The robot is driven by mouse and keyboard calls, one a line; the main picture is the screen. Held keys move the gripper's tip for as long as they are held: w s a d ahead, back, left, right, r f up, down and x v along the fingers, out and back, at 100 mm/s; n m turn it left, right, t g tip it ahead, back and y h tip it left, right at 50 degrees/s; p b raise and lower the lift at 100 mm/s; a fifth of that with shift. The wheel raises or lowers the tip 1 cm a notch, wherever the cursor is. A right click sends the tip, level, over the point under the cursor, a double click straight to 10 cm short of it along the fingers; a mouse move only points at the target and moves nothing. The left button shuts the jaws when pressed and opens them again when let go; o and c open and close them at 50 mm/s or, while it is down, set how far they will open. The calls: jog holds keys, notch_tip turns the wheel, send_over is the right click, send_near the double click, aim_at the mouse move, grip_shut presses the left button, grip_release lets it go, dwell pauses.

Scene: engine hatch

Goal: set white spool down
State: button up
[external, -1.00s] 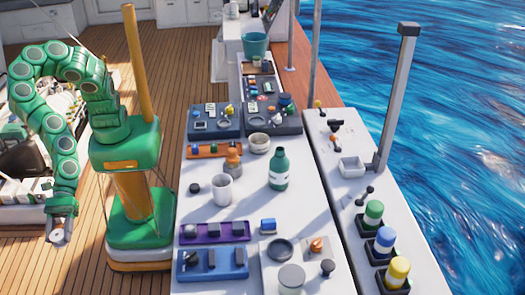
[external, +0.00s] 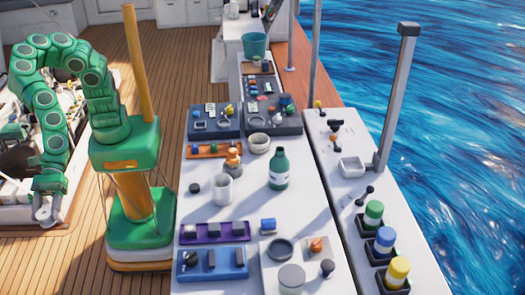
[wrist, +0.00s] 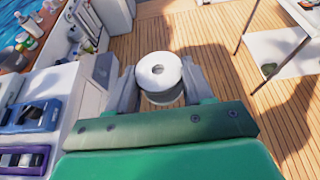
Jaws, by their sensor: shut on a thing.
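The white spool (wrist: 172,72) is a short white cylinder with a round hole in its top. In the wrist view it sits between the two grey fingers of my gripper (wrist: 160,88), which is shut on it. The wooden deck shows behind the spool. In the external view my gripper (external: 47,215) hangs low at the far left, at the end of my green arm and left of my base. The spool is hard to make out there.
The long white counter (external: 210,215) holds a green bottle (external: 279,172), a white mug (external: 222,188), a purple tray (external: 203,240) and a blue tray (external: 190,271). An engine hatch with machinery (external: 15,150) lies behind my arm. Open wooden deck (external: 60,270) is in front.

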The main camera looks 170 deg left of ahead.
jog(key=shift+r, duration=2.35)
jog(key=w+a+f+n+g+y, duration=0.1)
jog(key=w+a+f+n+y, duration=0.15)
jog(key=a, duration=0.45)
jog(key=w+a+f+n+g+y, duration=0.1)
jog(key=w+a+n+y, duration=0.2)
jog(key=a, duration=0.5)
jog(key=w+a+f+n+g+y, duration=0.1)
jog(key=a+n+g+y, duration=0.2)
jog(key=a, duration=0.4)
jog(key=s+a+r+n+g+y, duration=0.1)
jog(key=s+a+n+g+y, duration=0.15)
jog(key=a, duration=0.75)
jog(key=s+a+r+n+g+y, duration=0.1)
jog(key=s+a+n+g+y, duration=0.2)
jog(key=a, duration=0.7)
jog(key=n+g+h, duration=0.3)
jog(key=n+g, duration=0.7)
send_over(256, 209)
notch_tip(256, 209, down, 8)
jog(key=shift+s+f, duration=0.1)
jog(key=shift+f, duration=5.2)
jog(key=shift+f, duration=0.6)
